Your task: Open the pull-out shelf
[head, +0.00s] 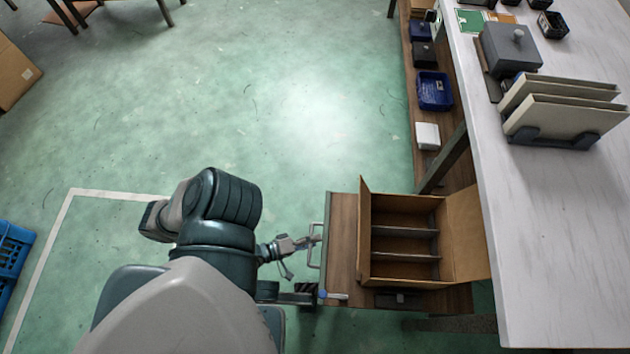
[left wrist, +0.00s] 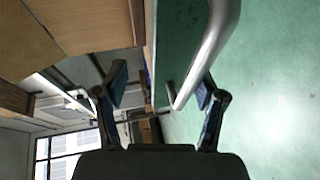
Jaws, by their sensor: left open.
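The pull-out shelf (head: 343,225) is a brown wooden board that juts out to the left from under the white table. A thin metal handle (head: 312,245) is on its left edge. My left gripper (head: 306,243) is open at this handle in the head view. In the left wrist view, the silver handle bar (left wrist: 211,45) reaches in between the open fingers of my left gripper (left wrist: 160,88), close to the right finger. I cannot tell whether they touch. My right gripper is not in view.
An open cardboard box (head: 405,240) with dividers stands on the shelf. The white table (head: 545,230) holds a grey lidded box (head: 510,48) and upright panels (head: 565,112) in a rack. Small bins, one blue (head: 434,91), line a lower shelf. Green floor (head: 300,120) is clear.

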